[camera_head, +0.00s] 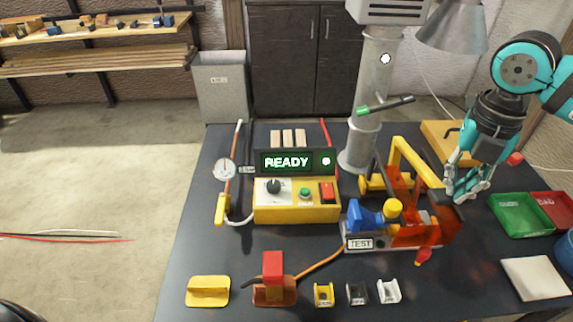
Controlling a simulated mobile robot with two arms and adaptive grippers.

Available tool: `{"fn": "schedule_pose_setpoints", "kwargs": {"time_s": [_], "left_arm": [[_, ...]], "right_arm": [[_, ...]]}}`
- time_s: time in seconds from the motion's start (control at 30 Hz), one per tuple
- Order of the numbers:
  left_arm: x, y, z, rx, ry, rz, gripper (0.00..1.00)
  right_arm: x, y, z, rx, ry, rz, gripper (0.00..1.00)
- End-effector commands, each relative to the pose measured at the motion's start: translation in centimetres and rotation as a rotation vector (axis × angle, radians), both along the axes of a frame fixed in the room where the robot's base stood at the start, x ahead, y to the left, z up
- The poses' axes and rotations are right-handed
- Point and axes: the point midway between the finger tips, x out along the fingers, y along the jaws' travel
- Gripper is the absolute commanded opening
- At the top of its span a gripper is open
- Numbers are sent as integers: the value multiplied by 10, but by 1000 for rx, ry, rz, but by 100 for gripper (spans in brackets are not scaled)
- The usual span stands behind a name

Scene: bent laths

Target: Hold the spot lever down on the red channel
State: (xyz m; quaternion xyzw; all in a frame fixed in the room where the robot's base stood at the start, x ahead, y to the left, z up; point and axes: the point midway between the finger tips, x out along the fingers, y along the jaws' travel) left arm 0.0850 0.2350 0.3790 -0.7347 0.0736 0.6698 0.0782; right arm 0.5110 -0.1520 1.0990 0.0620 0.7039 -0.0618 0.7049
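My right gripper (467,190) hangs at the right of the table, fingers down and apart. It is beside the right end of a yellow-framed machine (408,160) with orange see-through panels, close to a dark grip there; I cannot tell whether they touch. I see nothing between its fingers. The machine has a blue clamp (366,219), a yellow knob and a TEST label. No lever is readably marked "spot". A red block (273,265) stands on a brown-orange base at the front; I cannot tell which part is the red channel. My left gripper is out of view.
A yellow control box (296,205) reads READY. A grey column (372,100) with a green-tipped bar rises behind the machine. A green tray (520,215), a red tray (555,211) and a white pad (535,278) lie at right. Small holders (323,294) line the front.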

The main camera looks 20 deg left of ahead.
Motion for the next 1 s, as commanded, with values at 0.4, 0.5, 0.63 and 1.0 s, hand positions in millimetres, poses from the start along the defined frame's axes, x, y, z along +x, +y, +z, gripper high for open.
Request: {"fn": "schedule_pose_setpoints", "kwargs": {"time_s": [0.4, 0.5, 0.63, 1.0], "left_arm": [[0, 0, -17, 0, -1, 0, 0], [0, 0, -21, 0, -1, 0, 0], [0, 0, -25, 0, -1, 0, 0], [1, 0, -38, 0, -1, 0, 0]], "right_arm": [[-4, -2, -20, 0, 1, -1, 0], [-5, -2, -24, 0, 1, -1, 0], [-7, -3, -28, 0, 1, -1, 0], [-10, -4, -43, 0, 0, 0, 0]]}}
